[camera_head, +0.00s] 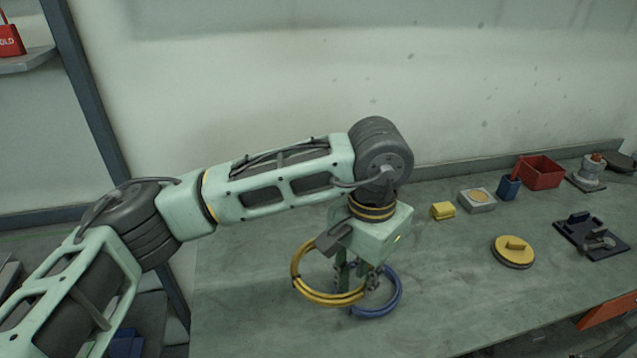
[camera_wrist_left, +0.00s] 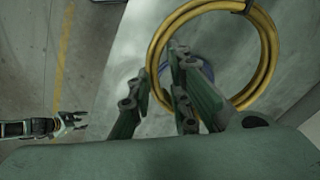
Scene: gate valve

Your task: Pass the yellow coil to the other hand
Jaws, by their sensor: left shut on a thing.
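The yellow coil (camera_head: 297,272) is a ring of several loops. It hangs tilted at my left gripper (camera_head: 358,272), above the workbench. In the left wrist view the coil (camera_wrist_left: 268,50) passes between the fingers of my left gripper (camera_wrist_left: 160,88), which is shut on it. Part of the coil is hidden behind the fingers. My right gripper (camera_wrist_left: 74,122) shows small at the left of the wrist view, apart from the coil, with its fingers spread and empty. It is not in the head view.
A yellow block (camera_head: 443,210), a grey block (camera_head: 477,200), a yellow disc (camera_head: 513,256), a red bin (camera_head: 541,172) and a dark fixture (camera_head: 592,240) stand to the right. The bench front is clear.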

